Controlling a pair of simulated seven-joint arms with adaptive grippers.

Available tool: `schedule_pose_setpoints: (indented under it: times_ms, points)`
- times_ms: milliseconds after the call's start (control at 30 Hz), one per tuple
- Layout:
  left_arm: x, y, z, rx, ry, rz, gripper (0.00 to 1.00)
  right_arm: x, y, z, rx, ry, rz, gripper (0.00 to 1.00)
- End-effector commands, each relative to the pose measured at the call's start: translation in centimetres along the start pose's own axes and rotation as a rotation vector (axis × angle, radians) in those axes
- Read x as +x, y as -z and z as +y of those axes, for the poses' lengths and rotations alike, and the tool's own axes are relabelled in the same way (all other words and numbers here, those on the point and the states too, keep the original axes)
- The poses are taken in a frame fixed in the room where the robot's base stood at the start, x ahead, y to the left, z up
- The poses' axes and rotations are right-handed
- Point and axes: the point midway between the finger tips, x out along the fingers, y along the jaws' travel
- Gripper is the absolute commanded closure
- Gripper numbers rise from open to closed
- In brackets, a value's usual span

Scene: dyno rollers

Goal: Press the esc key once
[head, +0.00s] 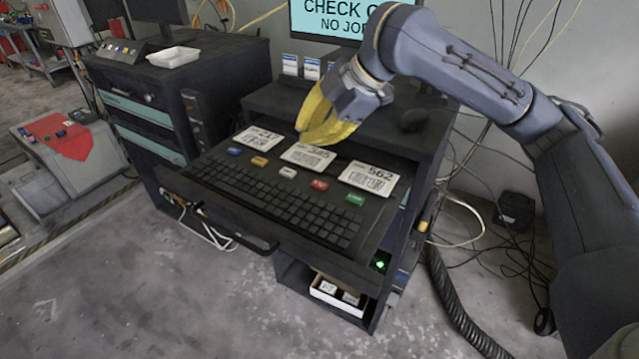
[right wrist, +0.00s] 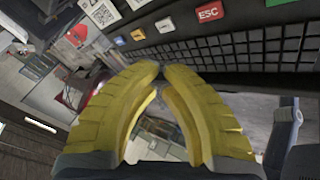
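The red esc key (head: 319,185) sits in a row of coloured keys above the black keyboard (head: 270,200). In the right wrist view the red key (right wrist: 208,13) reads ESC and lies at the top, above and right of the fingertips. My right gripper (head: 315,138) has yellow fingers and hangs above the back of the keyboard tray, behind and apart from the esc key. In the right wrist view its fingertips (right wrist: 161,70) meet almost tip to tip, with nothing held between them. My left gripper is in neither view.
Blue, orange, white and green (head: 354,199) keys share the row. Printed white cards (head: 368,178) lie just behind them. A monitor (head: 340,18) reading CHECK stands at the back.

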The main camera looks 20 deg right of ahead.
Motion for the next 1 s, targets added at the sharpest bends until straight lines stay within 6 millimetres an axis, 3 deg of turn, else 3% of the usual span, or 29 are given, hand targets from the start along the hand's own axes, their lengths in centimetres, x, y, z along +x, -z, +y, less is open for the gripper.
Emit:
schedule_pose_setpoints:
  times_ms: [267,1000]
  points:
    - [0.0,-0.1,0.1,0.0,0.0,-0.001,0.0,0.6,-0.3,-0.3,0.001,0.002,0.001,1.0]
    - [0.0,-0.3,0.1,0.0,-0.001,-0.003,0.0,6.4,-3.4,-3.4,0.001,0.001,0.001,1.0]
